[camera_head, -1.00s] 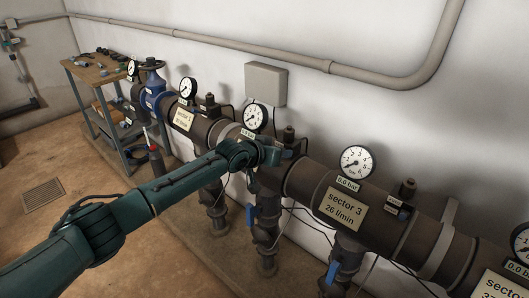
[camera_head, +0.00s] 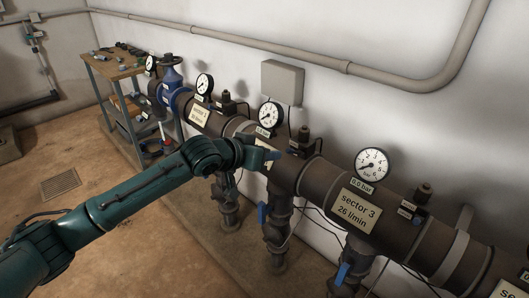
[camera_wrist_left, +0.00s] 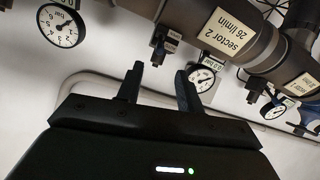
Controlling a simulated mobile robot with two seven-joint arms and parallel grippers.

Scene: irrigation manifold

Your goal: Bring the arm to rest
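My left arm reaches in from the lower left in the head view. Its gripper (camera_head: 264,156) is in front of the manifold pipe (camera_head: 320,180), near the sector 2 part. In the left wrist view the two fingers (camera_wrist_left: 161,82) stand apart with nothing between them. A small dark fitting (camera_wrist_left: 161,43) on the pipe shows just beyond the fingertips; I cannot tell the exact gap. The sector 2 label (camera_wrist_left: 232,32) is beyond them to the right. My right gripper is not in view.
Pressure gauges (camera_head: 371,164) stand along the pipe, and valves with blue handles (camera_head: 342,273) hang below. A grey box (camera_head: 282,82) is on the wall. A shelf trolley with tools (camera_head: 118,67) stands at the back left. The floor around the drain grate (camera_head: 60,184) is clear.

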